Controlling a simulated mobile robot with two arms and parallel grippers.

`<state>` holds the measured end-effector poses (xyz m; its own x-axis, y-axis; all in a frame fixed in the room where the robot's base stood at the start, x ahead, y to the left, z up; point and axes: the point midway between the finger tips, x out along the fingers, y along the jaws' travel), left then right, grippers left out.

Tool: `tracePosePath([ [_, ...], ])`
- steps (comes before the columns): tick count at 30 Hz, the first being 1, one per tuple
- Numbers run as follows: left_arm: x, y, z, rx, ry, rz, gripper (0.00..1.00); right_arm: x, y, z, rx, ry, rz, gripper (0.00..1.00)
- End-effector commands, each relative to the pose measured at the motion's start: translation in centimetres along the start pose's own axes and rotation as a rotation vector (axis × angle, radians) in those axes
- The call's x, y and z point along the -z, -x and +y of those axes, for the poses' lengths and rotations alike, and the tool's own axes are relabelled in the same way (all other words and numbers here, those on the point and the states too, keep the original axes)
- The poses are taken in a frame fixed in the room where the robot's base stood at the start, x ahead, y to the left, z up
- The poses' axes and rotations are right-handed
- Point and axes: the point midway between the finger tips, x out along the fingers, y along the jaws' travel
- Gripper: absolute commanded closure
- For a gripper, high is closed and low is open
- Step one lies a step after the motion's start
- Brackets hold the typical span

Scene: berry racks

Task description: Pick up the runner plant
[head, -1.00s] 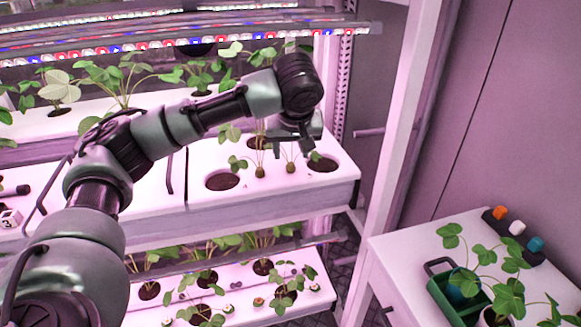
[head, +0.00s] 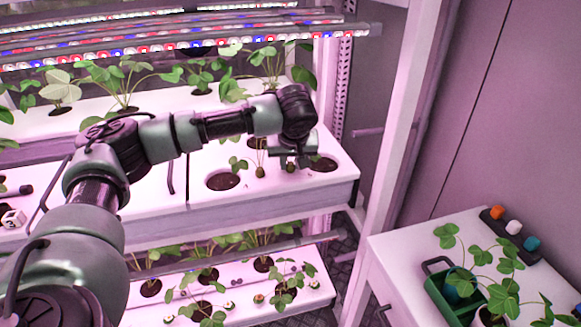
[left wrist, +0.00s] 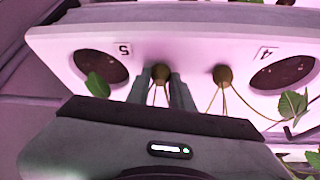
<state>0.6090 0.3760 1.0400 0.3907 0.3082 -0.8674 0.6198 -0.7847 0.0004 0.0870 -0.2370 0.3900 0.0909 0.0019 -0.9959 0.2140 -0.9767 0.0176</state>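The runner plant is a small brown plug (head: 290,168) with thin stems, on the white middle shelf beside the right-hand dark hole. My left gripper (head: 291,158) is directly over it. In the left wrist view the plug (left wrist: 161,72) fills the gap between the two fingertips (left wrist: 161,78), and its stems run back between the fingers. The fingers look closed on it; it still appears at shelf level. A second, similar plug (head: 260,172) stands to the left, also seen in the left wrist view (left wrist: 222,75). My right gripper is out of view.
Dark round holes (head: 222,180) and (head: 322,163) flank the plugs. Potted plants stand behind and on the lower shelf (head: 322,292). A light bar (head: 200,45) hangs above. At right, a white table (head: 400,250) holds a green caddy (head: 440,292) and leafy plants.

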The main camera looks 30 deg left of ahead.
Motion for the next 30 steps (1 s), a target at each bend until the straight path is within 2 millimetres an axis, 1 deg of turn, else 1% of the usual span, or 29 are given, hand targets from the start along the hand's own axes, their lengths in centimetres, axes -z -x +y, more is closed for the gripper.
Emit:
tracePosePath([
  [8,0.0,0.0,0.0,0.000,-0.001,0.000,1.00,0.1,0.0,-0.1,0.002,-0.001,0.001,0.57],
  [11,0.2,0.4,0.0,0.000,0.000,0.001,1.00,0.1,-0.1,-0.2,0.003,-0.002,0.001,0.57],
  [14,0.9,1.6,0.1,-0.002,0.002,0.002,1.00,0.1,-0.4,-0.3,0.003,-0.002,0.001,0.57],
  [21,3.4,5.8,0.1,-0.003,0.002,0.002,1.00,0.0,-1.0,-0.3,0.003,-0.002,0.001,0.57],
  [24,4.2,7.2,0.1,-0.003,0.001,0.001,1.00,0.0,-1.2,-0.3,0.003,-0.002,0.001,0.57],
  [27,4.7,8.2,0.1,-0.001,-0.001,0.000,1.00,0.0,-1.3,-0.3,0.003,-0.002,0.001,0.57],
  [30,5.0,8.6,0.1,-0.001,-0.001,0.000,1.00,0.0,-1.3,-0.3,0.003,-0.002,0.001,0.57],
])
